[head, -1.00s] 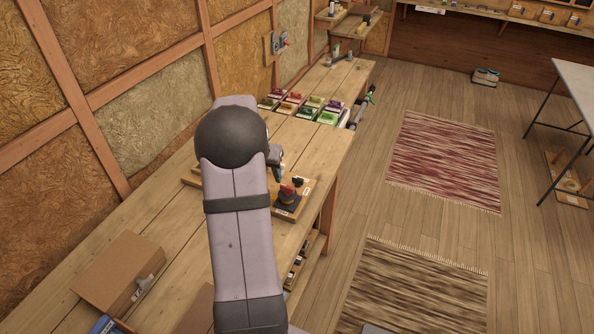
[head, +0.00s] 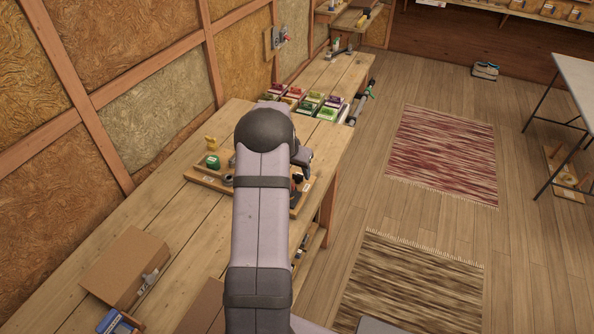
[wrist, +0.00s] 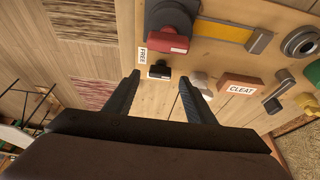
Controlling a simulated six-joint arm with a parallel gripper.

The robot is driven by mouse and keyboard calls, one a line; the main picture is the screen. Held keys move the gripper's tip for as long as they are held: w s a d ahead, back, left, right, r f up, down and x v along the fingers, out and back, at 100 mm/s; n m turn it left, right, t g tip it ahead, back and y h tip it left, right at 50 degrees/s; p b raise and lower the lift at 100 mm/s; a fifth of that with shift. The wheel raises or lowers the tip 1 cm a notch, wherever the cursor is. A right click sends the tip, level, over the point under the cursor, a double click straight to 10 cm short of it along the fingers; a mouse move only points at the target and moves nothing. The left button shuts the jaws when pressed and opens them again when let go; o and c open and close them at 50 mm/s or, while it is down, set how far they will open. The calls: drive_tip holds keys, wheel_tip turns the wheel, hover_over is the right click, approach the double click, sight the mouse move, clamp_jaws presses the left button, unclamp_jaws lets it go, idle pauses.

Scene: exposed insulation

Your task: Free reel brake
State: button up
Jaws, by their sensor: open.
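A wooden board with fittings (head: 202,181) lies on the bench, partly behind my arm in the head view. In the wrist view, the reel brake appears to be a dark round base (wrist: 166,12) with a red handle (wrist: 168,42). A white FREE label (wrist: 142,56) sits beside the handle's end. My gripper (wrist: 159,79) is open with nothing seen held. Its fingertips point toward the board's edge, near the red handle; whether they touch anything is unclear. A small black piece with a white label (wrist: 159,71) shows between the fingers.
A CLEAT block (wrist: 240,87), a grey lever (wrist: 273,95) and a ring fitting (wrist: 300,42) are also on the board. Several coloured boxes (head: 310,101) stand farther along the bench. A brown box (head: 124,268) lies at the near end.

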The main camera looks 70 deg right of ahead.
sight(298, 178)
drive_tip(key=shift+p+x, duration=0.4)
drive_tip(key=shift+x, duration=0.95)
drive_tip(key=c, duration=1)
drive_tip(key=shift+c, duration=0.2)
